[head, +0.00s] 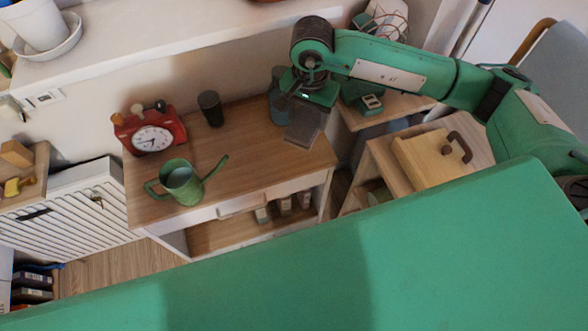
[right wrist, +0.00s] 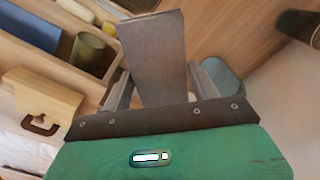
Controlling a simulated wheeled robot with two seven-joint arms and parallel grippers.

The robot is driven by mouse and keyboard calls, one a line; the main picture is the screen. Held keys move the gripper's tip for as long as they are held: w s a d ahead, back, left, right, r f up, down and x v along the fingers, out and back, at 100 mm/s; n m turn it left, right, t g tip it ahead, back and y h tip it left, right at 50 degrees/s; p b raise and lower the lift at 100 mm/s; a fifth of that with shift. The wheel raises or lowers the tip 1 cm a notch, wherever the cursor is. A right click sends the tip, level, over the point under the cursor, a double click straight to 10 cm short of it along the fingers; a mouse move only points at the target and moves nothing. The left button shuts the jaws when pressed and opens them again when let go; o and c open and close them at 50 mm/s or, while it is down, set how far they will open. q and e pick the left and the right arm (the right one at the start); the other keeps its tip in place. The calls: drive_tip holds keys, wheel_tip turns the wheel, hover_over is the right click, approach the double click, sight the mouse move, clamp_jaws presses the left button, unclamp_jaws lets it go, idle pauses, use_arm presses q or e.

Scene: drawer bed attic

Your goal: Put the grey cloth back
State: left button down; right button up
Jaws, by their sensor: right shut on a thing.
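My right gripper (head: 303,105) is above the right back part of the wooden desk (head: 245,150). It is shut on the grey cloth (head: 305,126), which hangs below it as a flat, stiff-looking rectangle. In the right wrist view the cloth (right wrist: 155,60) sticks out from between the two fingers of the gripper (right wrist: 160,92). In the head view the cloth overlaps the desktop; I cannot tell whether it touches it. My left gripper is not in view.
A green watering can (head: 182,183), a red clock (head: 152,134) and a dark cup (head: 210,107) stand on the desk. A bluish vessel (head: 277,82) is close behind my gripper. A wooden box with a brown handle (head: 425,160) stands right. The desk's middle is clear.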

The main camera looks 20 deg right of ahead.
drive_tip(key=f+m+b, duration=0.1)
drive_tip(key=f, duration=0.4)
drive_tip(key=w+a+f+m+b, duration=0.1)
drive_tip(key=f+m, duration=0.1)
drive_tip(key=f, duration=0.3)
drive_tip(key=a+f+m+b, duration=0.1)
drive_tip(key=f, duration=0.5)
drive_tip(key=shift+w+a+m, duration=0.1)
drive_tip(key=shift+w+m, duration=0.2)
drive_tip(key=shift+m, duration=0.1)
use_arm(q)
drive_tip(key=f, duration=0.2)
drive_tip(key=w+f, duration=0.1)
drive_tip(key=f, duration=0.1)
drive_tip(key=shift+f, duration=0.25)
use_arm(e)
drive_tip(key=shift+f, duration=0.15)
use_arm(q)
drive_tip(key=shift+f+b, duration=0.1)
drive_tip(key=shift+b, duration=0.25)
use_arm(e)
drive_tip(key=shift+f, duration=0.1)
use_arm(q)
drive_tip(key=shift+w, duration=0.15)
use_arm(e)
drive_tip(key=shift+f, duration=0.1)
